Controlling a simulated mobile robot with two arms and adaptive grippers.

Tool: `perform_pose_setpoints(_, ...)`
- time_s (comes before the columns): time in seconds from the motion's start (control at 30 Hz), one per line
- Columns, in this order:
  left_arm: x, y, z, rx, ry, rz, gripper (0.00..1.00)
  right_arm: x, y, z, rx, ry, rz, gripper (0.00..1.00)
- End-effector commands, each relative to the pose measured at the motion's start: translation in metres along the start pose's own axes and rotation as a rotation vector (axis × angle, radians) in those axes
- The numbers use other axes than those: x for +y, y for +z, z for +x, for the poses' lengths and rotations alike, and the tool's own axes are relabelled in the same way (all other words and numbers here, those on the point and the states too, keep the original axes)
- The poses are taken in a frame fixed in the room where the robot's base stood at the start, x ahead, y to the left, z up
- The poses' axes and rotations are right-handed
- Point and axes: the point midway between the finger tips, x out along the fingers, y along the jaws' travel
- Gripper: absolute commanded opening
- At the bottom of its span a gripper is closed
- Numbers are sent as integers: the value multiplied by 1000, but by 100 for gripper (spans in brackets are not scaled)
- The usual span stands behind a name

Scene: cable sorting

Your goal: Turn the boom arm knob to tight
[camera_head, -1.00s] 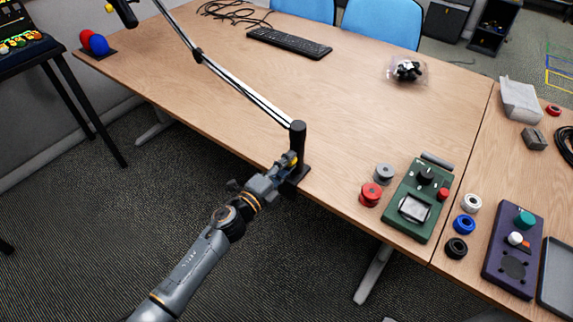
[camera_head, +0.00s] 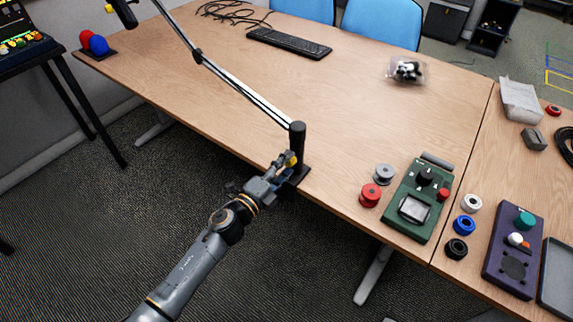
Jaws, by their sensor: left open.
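The boom arm (camera_head: 235,84) is a pale jointed arm that rises to the upper left from a black post (camera_head: 297,143) clamped at the table's near edge. The gripper partly hides the knob and the clamp. My right gripper is out of view.
On the wooden table (camera_head: 380,120), a keyboard (camera_head: 289,43) and black cables (camera_head: 232,12) lie at the back. A green device (camera_head: 418,200), a red spool (camera_head: 370,195) and a grey spool (camera_head: 384,174) sit to the right. The tabletop behind the post is clear.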

Motion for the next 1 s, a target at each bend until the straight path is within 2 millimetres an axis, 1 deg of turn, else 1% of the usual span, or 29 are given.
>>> perform_pose_setpoints(0.17, 2, 0, -32, 0, 4, 1, 54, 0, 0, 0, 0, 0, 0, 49)
perform_pose_setpoints(0.3, 2, -1, -64, 1, 4, 0, 54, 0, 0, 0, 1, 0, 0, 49)
perform_pose_setpoints(0.4, 2, -1, -84, 1, 4, -1, 54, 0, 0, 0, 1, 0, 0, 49)
perform_pose_setpoints(0.5, 2, -1, -98, 0, 4, -1, 54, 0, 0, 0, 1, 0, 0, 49)
perform_pose_setpoints(0.6, 1, -1, -108, 0, 3, 0, 54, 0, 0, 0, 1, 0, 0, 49)
perform_pose_setpoints(0.7, 0, 0, -112, 1, 1, 1, 54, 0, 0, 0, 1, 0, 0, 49)
perform_pose_setpoints(1.0, 1, 0, -113, 1, 2, 1, 54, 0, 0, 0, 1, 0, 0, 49)
